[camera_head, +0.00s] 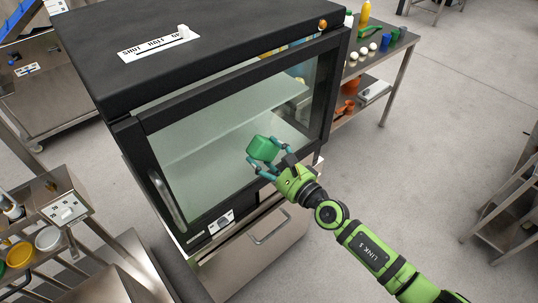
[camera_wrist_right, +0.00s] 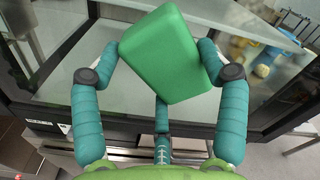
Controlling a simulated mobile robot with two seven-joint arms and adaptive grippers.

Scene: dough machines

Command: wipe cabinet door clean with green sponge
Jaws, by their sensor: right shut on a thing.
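The green sponge (camera_head: 263,148) is a block held in the fingertips of my right gripper (camera_head: 266,160), in front of the cabinet's glass door. In the right wrist view the sponge (camera_wrist_right: 161,53) sits tilted between the teal fingers of the gripper (camera_wrist_right: 160,60). The cabinet door (camera_head: 200,163) has a black frame, a glass pane and a curved metal handle (camera_head: 168,197) at its left side. The door looks shut. I cannot tell whether the sponge touches the glass. No distinct stain on the glass can be made out. My left gripper is not in view.
A metal drawer (camera_head: 258,258) with a bar handle lies below the cabinet (camera_head: 205,45). A shelf cart (camera_head: 396,60) with bottles, cups and round pale items stands at the right. Small bowls (camera_head: 48,238) sit on a table at lower left.

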